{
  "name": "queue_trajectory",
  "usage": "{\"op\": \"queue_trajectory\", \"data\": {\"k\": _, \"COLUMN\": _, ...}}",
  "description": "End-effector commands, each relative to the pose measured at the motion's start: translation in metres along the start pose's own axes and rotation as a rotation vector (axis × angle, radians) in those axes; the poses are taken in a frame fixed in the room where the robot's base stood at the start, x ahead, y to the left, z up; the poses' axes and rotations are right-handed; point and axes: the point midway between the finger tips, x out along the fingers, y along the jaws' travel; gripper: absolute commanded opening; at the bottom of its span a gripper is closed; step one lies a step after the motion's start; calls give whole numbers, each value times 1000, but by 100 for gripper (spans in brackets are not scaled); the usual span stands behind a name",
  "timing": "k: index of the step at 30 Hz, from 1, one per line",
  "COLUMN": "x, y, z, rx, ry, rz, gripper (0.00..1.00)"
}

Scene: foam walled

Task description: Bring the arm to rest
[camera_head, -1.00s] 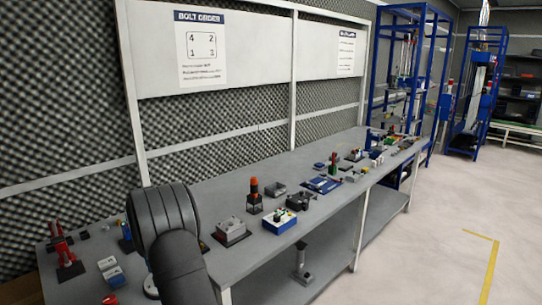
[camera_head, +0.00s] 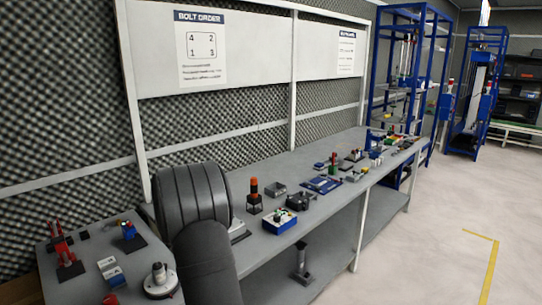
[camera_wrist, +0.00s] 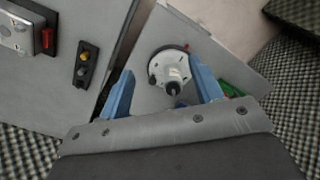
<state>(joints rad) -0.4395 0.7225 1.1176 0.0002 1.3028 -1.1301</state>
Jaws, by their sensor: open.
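My gripper (camera_wrist: 163,95) shows in the wrist view with its two blue fingers apart. A round white and grey fixture with a dark central knob (camera_wrist: 170,70) lies on the bench beyond and between the fingers, and nothing is seen held. In the head view my dark arm covers part of the bench at the lower left, and the gripper itself is hidden there. The round fixture (camera_head: 160,280) stands near the bench's front left part, left of my arm.
The long grey bench (camera_head: 290,175) carries several small devices, among them a blue and white box (camera_head: 280,221) and an orange-topped post (camera_head: 254,192). A red clamp (camera_head: 62,245) stands at the far left. A foam wall (camera_head: 60,110) is behind. The floor (camera_head: 430,240) at right is clear.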

Motion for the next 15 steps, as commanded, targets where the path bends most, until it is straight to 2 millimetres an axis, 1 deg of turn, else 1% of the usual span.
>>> {"op": "queue_trajectory", "data": {"k": 1, "x": -6, "y": 1, "z": 10, "rx": 3, "ry": 1, "rz": 1, "gripper": 59}}
{"op": "queue_trajectory", "data": {"k": 2, "x": -10, "y": 1, "z": 15, "rx": 2, "ry": 1, "rz": 2, "gripper": 59}}
{"op": "queue_trajectory", "data": {"k": 3, "x": -10, "y": -3, "z": 12, "rx": -2, "ry": 1, "rz": 1, "gripper": 59}}
{"op": "queue_trajectory", "data": {"k": 6, "x": -8, "y": -14, "z": -10, "rx": -6, "ry": 0, "rz": 0, "gripper": 59}}
{"op": "queue_trajectory", "data": {"k": 15, "x": -4, "y": -47, "z": -60, "rx": -6, "ry": 0, "rz": 0, "gripper": 59}}
